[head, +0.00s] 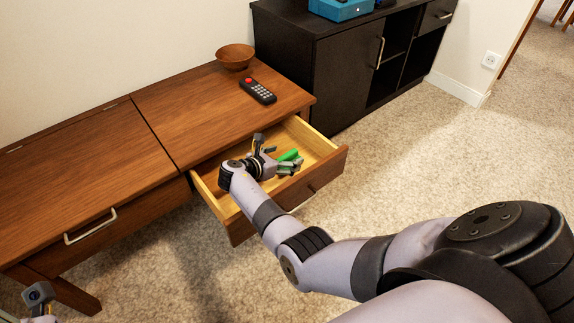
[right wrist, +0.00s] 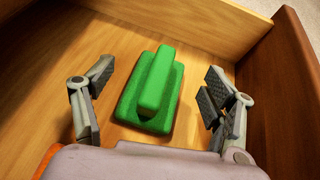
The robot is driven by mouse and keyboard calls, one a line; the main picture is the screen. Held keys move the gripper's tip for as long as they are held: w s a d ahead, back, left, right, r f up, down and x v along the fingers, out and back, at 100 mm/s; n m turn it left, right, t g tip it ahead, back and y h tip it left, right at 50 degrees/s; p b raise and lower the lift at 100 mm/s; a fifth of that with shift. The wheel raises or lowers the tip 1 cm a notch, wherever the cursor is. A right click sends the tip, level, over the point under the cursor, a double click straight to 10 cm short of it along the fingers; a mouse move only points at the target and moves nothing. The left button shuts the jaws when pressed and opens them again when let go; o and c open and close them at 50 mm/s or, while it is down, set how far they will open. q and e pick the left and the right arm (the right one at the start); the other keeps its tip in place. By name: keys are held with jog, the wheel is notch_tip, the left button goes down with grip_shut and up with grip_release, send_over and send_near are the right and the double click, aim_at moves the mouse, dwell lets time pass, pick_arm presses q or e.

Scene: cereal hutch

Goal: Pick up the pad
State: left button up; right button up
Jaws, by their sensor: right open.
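The pad is taken to be the green block-like item (right wrist: 150,92) with a raised bar on top, lying on the wooden floor of the open drawer. It also shows in the head view (head: 289,155), partly hidden by my gripper. My right gripper (right wrist: 150,105) is open, one finger on each side of the pad, with gaps between the fingers and it. In the head view the right gripper (head: 275,155) reaches down into the drawer (head: 322,171). Part of my left gripper (head: 38,297) shows at the lower left edge; its jaws are not clear.
The drawer's wooden walls stand close around my right gripper. A remote (head: 257,91) and a wooden bowl (head: 235,56) rest on the brown cabinet top (head: 200,110). A black cabinet (head: 340,75) stands behind, bearing a blue box (head: 341,9). Carpet is clear at right.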

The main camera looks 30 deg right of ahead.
jog(key=shift+x, duration=1)
jog(key=shift+c, duration=0.6)
jog(key=shift+a, duration=0.1)
jog(key=c, duration=1.6)
